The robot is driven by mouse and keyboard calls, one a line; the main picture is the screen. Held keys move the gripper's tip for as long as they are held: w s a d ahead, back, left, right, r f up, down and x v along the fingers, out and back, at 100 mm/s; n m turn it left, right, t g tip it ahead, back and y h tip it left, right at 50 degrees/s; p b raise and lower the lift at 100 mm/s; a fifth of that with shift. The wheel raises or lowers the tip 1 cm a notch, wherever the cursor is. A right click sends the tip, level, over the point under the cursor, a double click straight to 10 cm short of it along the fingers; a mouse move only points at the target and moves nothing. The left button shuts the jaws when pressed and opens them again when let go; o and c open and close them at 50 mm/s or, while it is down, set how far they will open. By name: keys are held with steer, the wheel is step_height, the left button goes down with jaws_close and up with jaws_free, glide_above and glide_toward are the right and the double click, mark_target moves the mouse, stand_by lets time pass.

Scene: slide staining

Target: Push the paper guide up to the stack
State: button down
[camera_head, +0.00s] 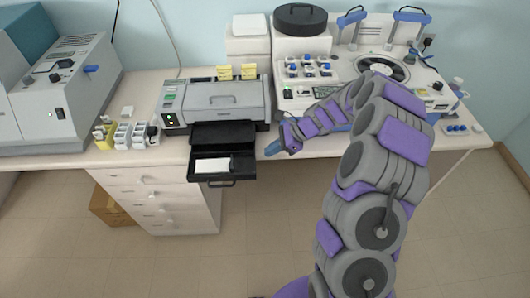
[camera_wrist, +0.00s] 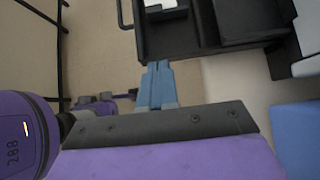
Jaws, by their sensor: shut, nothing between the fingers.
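The printer (camera_head: 215,103) has its black tray (camera_head: 222,180) pulled out over the front edge of the bench. A white stack (camera_head: 211,165) lies in the tray; part of it shows at the top of the wrist view (camera_wrist: 160,4). A dark piece at the stack's right side looks like the paper guide (camera_head: 237,163), but black on black makes its edges and any gap hard to tell. My gripper (camera_head: 271,150) is shut and empty, just right of the tray. In the wrist view its blue fingertips (camera_wrist: 157,66) are together, close to the tray's outer wall (camera_wrist: 205,50).
Small bottles and boxes (camera_head: 127,134) stand left of the printer. A staining machine (camera_head: 380,75) and a vial rack (camera_head: 308,68) stand to the right. Drawers (camera_head: 155,200) are below the bench. The floor in front of the tray is clear.

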steer(key=b, duration=0.2)
glide_toward(238, 170)
steer(key=x, duration=0.2)
steer(key=shift+a+f, duration=0.15)
steer(key=shift+f, duration=0.3)
steer(key=shift+a, duration=1.2)
steer(key=shift+w+a, duration=0.1)
steer(key=shift+a, duration=0.6)
steer(key=shift+a+r, duration=0.1)
steer(key=shift+a, duration=0.05)
steer(key=shift+a+p, duration=0.25)
steer(key=shift+p, duration=0.05)
steer(key=shift+a+p, duration=0.3)
steer(key=shift+a, duration=0.15)
